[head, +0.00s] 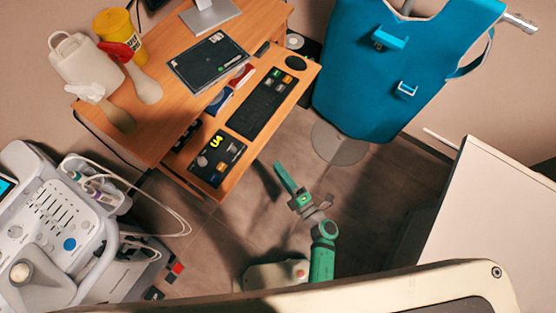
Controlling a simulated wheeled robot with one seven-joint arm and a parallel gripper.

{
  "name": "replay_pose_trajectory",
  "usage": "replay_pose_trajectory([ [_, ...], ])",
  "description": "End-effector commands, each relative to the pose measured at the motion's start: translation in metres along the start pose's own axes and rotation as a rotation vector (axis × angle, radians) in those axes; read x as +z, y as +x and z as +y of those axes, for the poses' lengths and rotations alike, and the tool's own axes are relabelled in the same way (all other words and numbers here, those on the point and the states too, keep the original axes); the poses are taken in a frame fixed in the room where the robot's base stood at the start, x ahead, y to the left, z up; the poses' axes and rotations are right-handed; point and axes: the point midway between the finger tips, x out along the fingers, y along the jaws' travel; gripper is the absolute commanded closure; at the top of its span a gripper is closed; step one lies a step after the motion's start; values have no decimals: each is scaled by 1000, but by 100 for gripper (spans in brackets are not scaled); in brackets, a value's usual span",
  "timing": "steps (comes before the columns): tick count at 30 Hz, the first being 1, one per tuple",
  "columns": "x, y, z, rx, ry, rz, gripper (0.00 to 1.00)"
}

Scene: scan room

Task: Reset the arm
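My arm, with green and grey links, shows at the bottom middle of the head view, over the dark floor. It is bent and stands clear of the desk. My gripper (308,205) appears as a small grey part by the green pieces, in front of the desk. Its fingers are too small to make out, so I cannot tell whether it is open or shut. I see nothing held in it.
A wooden desk (160,128) with a keyboard (259,103) stands behind, at upper left. An ultrasound machine (40,225) with cables is at left. A blue apron (385,70) hangs at upper right. A white cabinet (492,215) stands at right. Floor (375,195) is open between them.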

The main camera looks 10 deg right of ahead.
Motion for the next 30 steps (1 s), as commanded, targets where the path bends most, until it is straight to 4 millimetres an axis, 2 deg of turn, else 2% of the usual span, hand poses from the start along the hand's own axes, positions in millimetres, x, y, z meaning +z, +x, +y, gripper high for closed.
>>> replay_pose_trajectory([
  [14, 0, 0, 0, 0, 1, 0, 67],
  [17, -3, -4, 4, 4, 20, -10, 67],
  [23, -20, -38, 36, 36, 196, -92, 67],
  [30, -54, -87, 92, 97, 576, -238, 67],
])
